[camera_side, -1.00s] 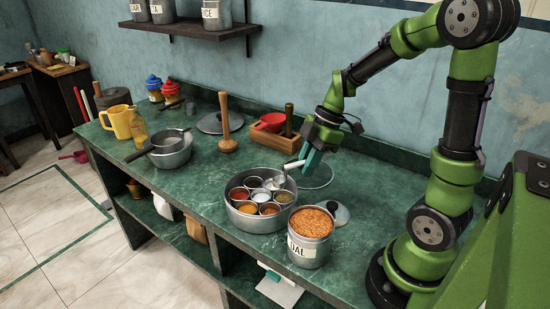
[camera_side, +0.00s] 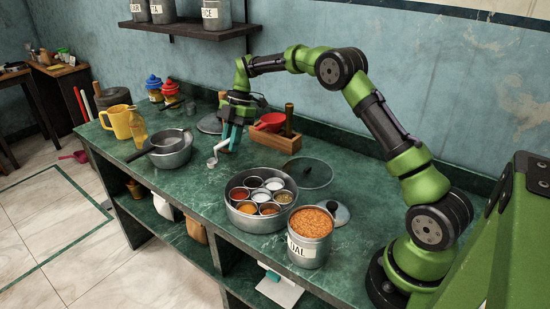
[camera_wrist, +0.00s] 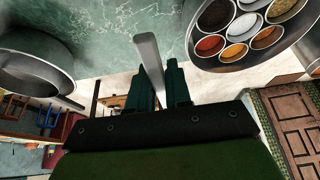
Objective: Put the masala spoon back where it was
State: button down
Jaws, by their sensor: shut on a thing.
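In the side view my gripper (camera_side: 232,140) is over the middle of the counter, left of the masala box (camera_side: 261,226). It is shut on the masala spoon (camera_side: 212,161), a small light metal spoon whose bowl hangs down to the left, above the counter. In the wrist view the spoon's pale handle (camera_wrist: 148,52) stands out between my gripper's teal fingers (camera_wrist: 160,85). The masala box is an open round steel tin with several small cups of coloured spices. It also shows at the upper right of the wrist view (camera_wrist: 210,62).
A steel pot (camera_side: 176,158) with a strainer is left of my gripper. A dal tin (camera_side: 306,252) and a glass lid (camera_side: 307,166) are farther right.

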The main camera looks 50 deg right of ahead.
jog(key=shift+w+f, duration=0.2)
jog(key=shift+f, duration=0.15)
notch_tip(320, 180, down, 9)
jog(key=shift+f, duration=0.2)
jog(key=shift+f, duration=0.2)
jog(key=c, duration=1.1)
grip_release()
jog(key=shift+o, duration=0.2)
jog(key=shift+r, duration=0.15)
